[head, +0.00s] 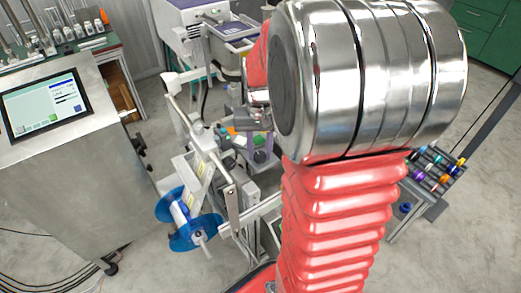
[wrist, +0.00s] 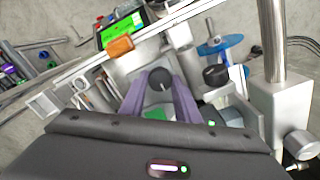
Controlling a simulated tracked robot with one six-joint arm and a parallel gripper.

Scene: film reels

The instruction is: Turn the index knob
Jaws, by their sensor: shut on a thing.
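A dark round knob, taken as the index knob (wrist: 160,78), sits between the tips of my gripper's two purple fingers in the wrist view. My gripper (wrist: 160,86) is shut on it, one finger on each side. In the head view my gripper (head: 260,146) is small and partly behind my own arm, above the light-grey machine. The knob cannot be made out clearly there. Any mark on the knob is too small to read.
A second black knob (wrist: 215,76) stands close to the right of my fingers. A blue reel (head: 189,219) is mounted on the machine's near side. An orange handle (wrist: 119,46) and a lit green display (wrist: 122,30) lie beyond. A steel cabinet with a screen (head: 46,105) stands left.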

